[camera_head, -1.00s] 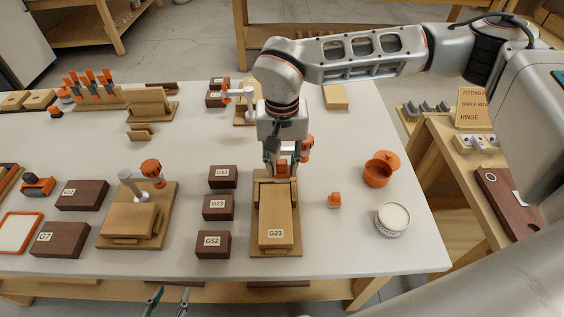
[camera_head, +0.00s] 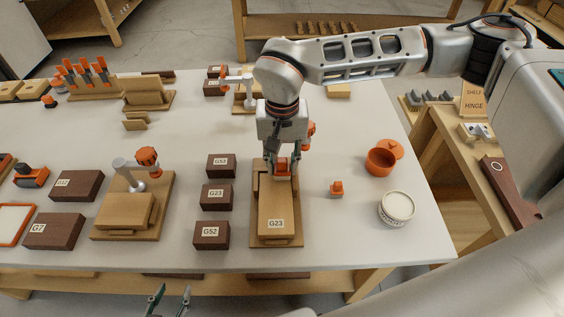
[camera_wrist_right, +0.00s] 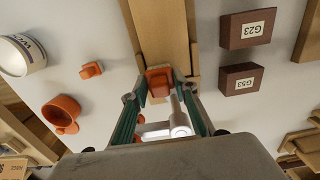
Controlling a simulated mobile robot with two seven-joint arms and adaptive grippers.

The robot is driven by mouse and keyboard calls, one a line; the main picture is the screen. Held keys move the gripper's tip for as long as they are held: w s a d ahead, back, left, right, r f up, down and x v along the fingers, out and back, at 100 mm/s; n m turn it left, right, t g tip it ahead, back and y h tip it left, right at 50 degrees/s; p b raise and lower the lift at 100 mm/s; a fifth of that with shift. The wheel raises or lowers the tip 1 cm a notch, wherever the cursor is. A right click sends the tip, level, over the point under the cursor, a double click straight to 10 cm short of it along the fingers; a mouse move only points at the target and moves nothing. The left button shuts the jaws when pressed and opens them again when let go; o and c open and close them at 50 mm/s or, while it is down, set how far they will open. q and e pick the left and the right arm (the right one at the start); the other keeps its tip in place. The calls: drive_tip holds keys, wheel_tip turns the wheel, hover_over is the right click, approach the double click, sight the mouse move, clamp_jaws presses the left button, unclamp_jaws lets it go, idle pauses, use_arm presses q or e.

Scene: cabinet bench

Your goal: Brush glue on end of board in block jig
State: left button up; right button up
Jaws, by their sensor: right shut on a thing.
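The board (camera_head: 277,208) labelled G23 lies in a wooden block jig (camera_head: 257,232) in the middle of the table. My right gripper (camera_head: 281,168) is at the far end of this board, pointing down. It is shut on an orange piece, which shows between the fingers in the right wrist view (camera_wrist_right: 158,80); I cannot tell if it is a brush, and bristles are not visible. Contact with the board end is hidden. An orange pot (camera_head: 381,162) stands to the right, apart from the gripper. My left gripper (camera_head: 170,301) shows only its fingertips, apart and empty, below the table's front edge.
Dark blocks (camera_head: 215,197) stand left of the jig. A small orange object (camera_head: 336,188) and a round white-topped tub (camera_head: 396,208) lie to its right. Another jig (camera_head: 160,220) with an orange-knobbed post stands left.

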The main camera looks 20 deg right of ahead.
drive_tip(key=shift+f, duration=0.7)
idle(0.9)
drive_tip(key=shift+a, duration=0.15)
drive_tip(key=shift+w+a+r, duration=0.1)
drive_tip(key=shift+w+a, duration=0.15)
drive_tip(key=shift+a, duration=0.45)
drive_tip(key=shift+a, duration=0.1)
drive_tip(key=shift+w+a+b, duration=0.25)
drive_tip(key=shift+a+b, duration=0.15)
drive_tip(key=shift+a, duration=0.35)
drive_tip(key=shift+d, duration=0.2)
drive_tip(key=shift+s+d+p, duration=0.3)
drive_tip(key=shift+d+p, duration=0.05)
drive_tip(key=shift+d, duration=0.45)
drive_tip(key=shift+s+d+p, duration=0.25)
drive_tip(key=shift+d+p, duration=0.05)
drive_tip(key=shift+d, duration=0.45)
